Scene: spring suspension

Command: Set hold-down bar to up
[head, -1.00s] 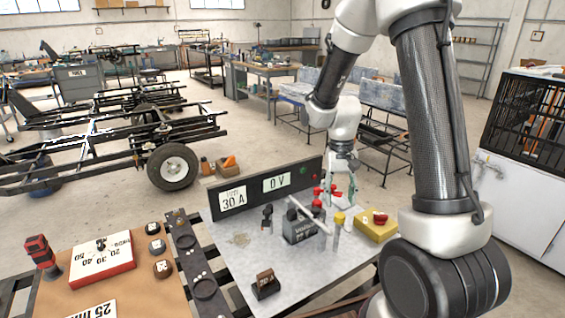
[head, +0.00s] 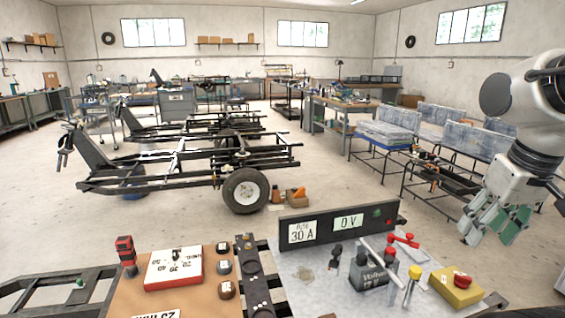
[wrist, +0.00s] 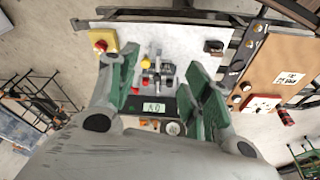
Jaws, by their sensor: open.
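A light grey bar (head: 383,264), which appears to be the hold-down bar, runs slantwise over the dark grey battery (head: 369,281) on the metal bench top. I cannot tell whether its end is raised or resting. A yellow-capped post (head: 414,273) stands beside the bar. My gripper (head: 497,226) hangs to the right of and above the bench, clear of the battery, with green finger pads spread and nothing between them. In the wrist view my gripper (wrist: 160,65) is open, and the battery group (wrist: 155,75) shows beyond and between the fingers.
A panel (head: 340,225) reading 30 A and 0 V stands behind the battery. A red terminal clamp (head: 404,240) is near it. A brown board (head: 190,299) with a red dial box adjoins at left.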

